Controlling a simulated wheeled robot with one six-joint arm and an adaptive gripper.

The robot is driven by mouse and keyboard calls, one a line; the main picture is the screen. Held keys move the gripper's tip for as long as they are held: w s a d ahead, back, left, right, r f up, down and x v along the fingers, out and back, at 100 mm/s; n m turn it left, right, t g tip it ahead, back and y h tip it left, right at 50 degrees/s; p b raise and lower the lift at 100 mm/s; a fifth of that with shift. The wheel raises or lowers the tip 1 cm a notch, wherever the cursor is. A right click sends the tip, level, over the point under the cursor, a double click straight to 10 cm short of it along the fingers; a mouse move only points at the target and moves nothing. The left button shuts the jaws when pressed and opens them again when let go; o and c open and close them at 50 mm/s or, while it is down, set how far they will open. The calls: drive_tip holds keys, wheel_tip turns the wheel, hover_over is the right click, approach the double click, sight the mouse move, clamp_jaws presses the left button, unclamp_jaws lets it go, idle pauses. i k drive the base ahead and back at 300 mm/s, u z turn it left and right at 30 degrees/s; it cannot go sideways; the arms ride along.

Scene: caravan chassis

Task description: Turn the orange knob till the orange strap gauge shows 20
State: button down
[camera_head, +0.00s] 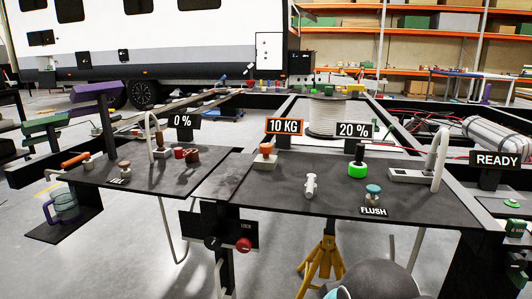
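The orange knob (266,148) sits on a small pale base near the back left edge of the right-hand dark panel. Just behind it and to its right stands an orange-framed display (285,127) reading "10 KG". No strap can be made out clearly. My gripper is not visible; a rounded dark part at the bottom edge, right of centre, looks like part of my own arm. Nothing is touching the knob.
The dark panel (320,193) also bears a white tap-like fitting (310,186), a black-and-green knob (358,163) by a "20 %" display (354,130), and a teal FLUSH button (373,191). A tall curved pipe (440,160) rises at right. A yellow stand (322,259) is below.

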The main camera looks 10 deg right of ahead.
sight(265, 149)
drive_tip(key=z, duration=0.85)
drive_tip(key=k, duration=0.55)
drive_tip(key=u, duration=0.7)
